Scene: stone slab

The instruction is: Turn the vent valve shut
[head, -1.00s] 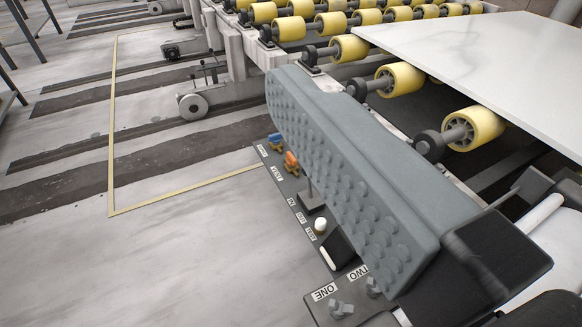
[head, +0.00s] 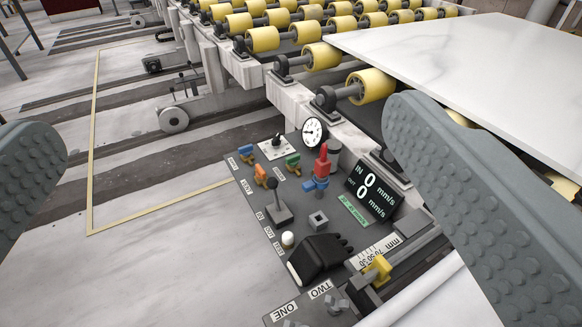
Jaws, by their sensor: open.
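Small valves with coloured handles sit on the dark control panel (head: 262,208): a blue valve (head: 246,153), an orange valve (head: 262,175) and a green valve (head: 292,161). The small label beside the orange valve seems to read VENT, but the print is hard to make out. The orange handle's exact angle is too small to tell. My gripper (head: 225,135) is wide open and empty. One grey studded finger is at the left edge and the other is at the right. The valves show between the fingers, apart from both.
A black lever (head: 278,205) stands close to the orange valve. A red-and-blue fitting (head: 319,170), a gauge (head: 313,132) and a digital display (head: 372,192) are nearby. Yellow rollers (head: 262,38) and a white slab (head: 475,65) lie behind. The floor left of the panel is clear.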

